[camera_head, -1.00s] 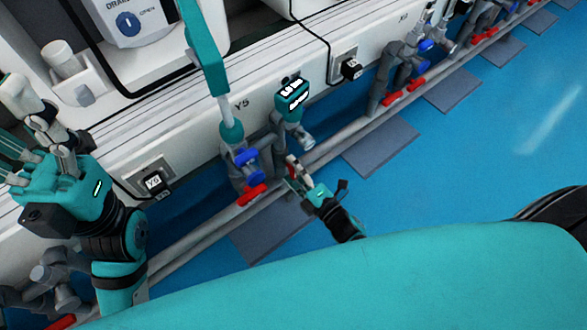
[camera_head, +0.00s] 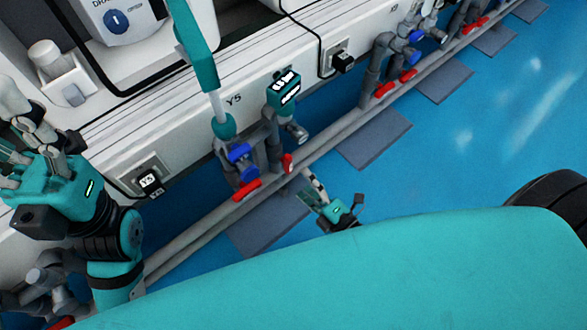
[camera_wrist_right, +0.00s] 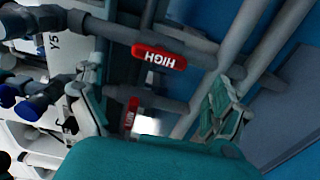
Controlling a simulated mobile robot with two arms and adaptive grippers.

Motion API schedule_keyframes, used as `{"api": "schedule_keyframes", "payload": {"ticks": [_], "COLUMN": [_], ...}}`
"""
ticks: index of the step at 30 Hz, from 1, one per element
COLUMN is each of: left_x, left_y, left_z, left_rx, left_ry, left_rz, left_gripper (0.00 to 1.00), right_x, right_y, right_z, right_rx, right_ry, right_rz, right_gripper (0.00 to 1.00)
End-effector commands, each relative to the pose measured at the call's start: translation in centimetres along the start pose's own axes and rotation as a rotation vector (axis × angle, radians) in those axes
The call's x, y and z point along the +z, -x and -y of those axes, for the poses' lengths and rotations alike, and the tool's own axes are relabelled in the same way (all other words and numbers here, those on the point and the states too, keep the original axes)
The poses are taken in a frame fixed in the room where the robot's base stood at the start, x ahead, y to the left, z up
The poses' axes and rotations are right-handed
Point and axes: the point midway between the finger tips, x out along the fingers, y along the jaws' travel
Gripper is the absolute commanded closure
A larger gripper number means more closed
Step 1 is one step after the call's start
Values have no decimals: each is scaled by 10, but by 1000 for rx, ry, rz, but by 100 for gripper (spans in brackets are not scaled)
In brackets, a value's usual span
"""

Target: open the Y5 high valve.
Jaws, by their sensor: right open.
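The Y5 label (camera_head: 233,99) is on the white wall panel above a pipe group with blue knobs (camera_head: 240,160). Two red handles show there, one on the left (camera_head: 246,190) and one on the right (camera_head: 287,163). In the right wrist view, the red handle marked HIGH (camera_wrist_right: 160,57) lies beyond the fingertips, and the handle marked LOW (camera_wrist_right: 132,117) shows between the fingers, partly hidden. My right gripper (camera_head: 312,188) is open and empty, below and right of the right handle, apart from it.
A long grey pipe (camera_head: 335,127) runs along the wall base. Dark floor plates (camera_head: 373,143) lie beside it. More pipes with red handles (camera_head: 384,89) stand further right. The blue floor (camera_head: 470,150) is open at the right.

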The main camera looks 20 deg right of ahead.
Motion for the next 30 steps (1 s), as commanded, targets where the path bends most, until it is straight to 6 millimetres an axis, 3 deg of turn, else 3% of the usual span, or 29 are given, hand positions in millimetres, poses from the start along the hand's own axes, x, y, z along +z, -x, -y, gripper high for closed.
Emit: {"api": "schedule_keyframes", "payload": {"ticks": [3, 9, 26, 30], "left_x": [0, 0, 0, 12], "left_y": [0, 0, 0, -7], "left_z": [0, 0, 0, 2], "left_rx": [-1, -1, -1, -5], "left_ry": [0, 0, 0, -3], "left_rz": [1, 1, 1, 76], "left_gripper": [39, 39, 39, 39], "right_x": [0, 0, 0, 0], "right_y": [23, 43, 45, 45], "right_z": [0, 0, 0, -13], "right_rx": [-2, -1, 0, 0], "right_ry": [1, 1, 1, 1], "right_rz": [-1, 0, 0, 0], "right_gripper": [0, 0, 0, 0]}}
